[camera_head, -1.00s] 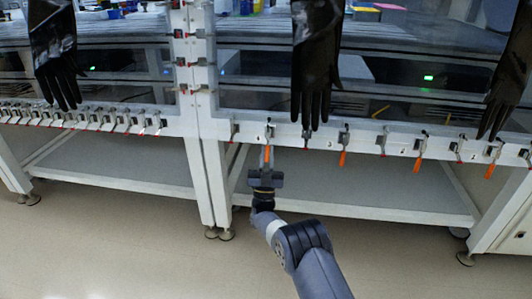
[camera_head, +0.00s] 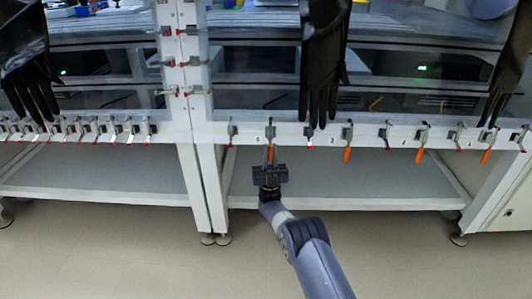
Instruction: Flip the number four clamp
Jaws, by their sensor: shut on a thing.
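A row of toggle clamps runs along the white lower rail of the glovebox. My gripper (camera_head: 270,167) is at the rail's left part, below a clamp (camera_head: 270,130) with an orange handle (camera_head: 270,152) that hangs down. The gripper is shut on the lower part of this handle, and its jaws hide the handle's end. More orange handles hang down at a clamp right of the middle glove (camera_head: 347,154), and farther right (camera_head: 420,156) and (camera_head: 486,157). Clamps between them show no hanging orange handle. The small rail labels are too small to read surely.
Black gloves hang in front of the glass at left (camera_head: 28,80), middle (camera_head: 324,70) and right (camera_head: 512,70). The middle one reaches down to the rail. A white post (camera_head: 183,110) with clamps stands left. A grey shelf (camera_head: 370,180) lies below the rail. The floor is clear.

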